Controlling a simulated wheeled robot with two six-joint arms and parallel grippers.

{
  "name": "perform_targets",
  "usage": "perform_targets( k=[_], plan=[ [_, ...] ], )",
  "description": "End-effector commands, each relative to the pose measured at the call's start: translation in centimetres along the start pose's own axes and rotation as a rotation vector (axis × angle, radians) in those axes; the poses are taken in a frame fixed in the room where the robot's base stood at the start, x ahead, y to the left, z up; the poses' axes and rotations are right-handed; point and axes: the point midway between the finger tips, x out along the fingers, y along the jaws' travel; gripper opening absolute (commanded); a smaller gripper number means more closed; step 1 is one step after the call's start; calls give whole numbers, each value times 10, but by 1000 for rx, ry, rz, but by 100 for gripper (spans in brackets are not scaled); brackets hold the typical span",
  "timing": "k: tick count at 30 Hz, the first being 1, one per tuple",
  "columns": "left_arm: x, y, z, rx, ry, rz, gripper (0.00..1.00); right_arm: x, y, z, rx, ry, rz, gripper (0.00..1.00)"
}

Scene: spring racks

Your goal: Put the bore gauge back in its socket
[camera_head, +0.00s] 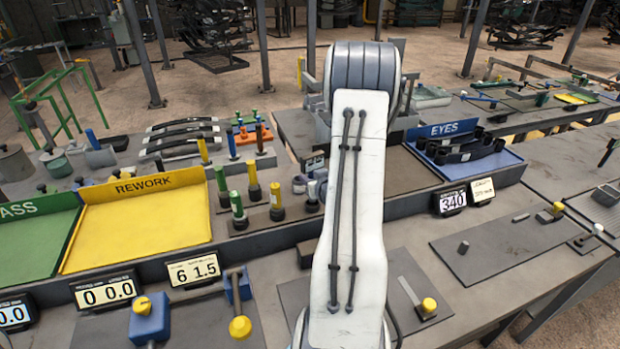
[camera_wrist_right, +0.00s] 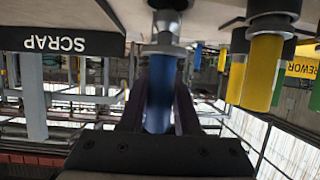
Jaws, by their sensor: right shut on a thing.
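A gauge with a blue handle (camera_wrist_right: 160,88) and a metal collar, which I take for the bore gauge, is between the fingers of my right gripper (camera_wrist_right: 158,112) in the right wrist view. The fingers are shut on the handle. Its collar is close to a dark round part at the picture's top; I cannot tell if it is seated in a socket. In the head view my right arm covers this gauge and gripper. A rack (camera_head: 262,217) left of my arm holds gauges with yellow (camera_head: 252,187) and green (camera_head: 237,204) handles. My left gripper is not in view.
The right wrist view is upside down. Gauges with yellow handles (camera_wrist_right: 262,72) stand close beside the held one, and a SCRAP sign (camera_wrist_right: 60,43) is at left. A yellow REWORK tray (camera_head: 140,230) and a blue EYES tray (camera_head: 490,165) flank my arm.

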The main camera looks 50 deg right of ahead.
Motion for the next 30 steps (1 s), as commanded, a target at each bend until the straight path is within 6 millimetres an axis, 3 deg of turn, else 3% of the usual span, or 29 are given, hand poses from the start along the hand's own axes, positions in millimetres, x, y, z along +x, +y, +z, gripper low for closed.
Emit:
perform_targets(
  k=[30],
  plan=[
    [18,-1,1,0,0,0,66,8,0,17,0,2,0,0]
  ],
)
